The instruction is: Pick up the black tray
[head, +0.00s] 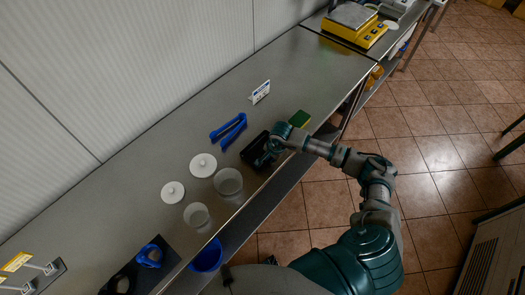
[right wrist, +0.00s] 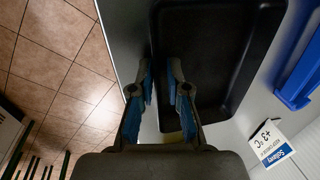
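In the right wrist view the tray (right wrist: 225,50) shows as a shallow black pan with raised walls. My right gripper (head: 268,157) is at the tray's front side. In the right wrist view the gripper (right wrist: 162,68) has its blue-padded fingers apart, one on each side of the tray's left wall. A gap shows between the fingers; I cannot tell whether either touches the wall. My left gripper is not in view.
White lids (head: 203,165), clear containers (head: 228,181) and a blue bowl (head: 207,257) stand left. A yellow scale (head: 355,25) is far off. The counter behind the sponge is clear.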

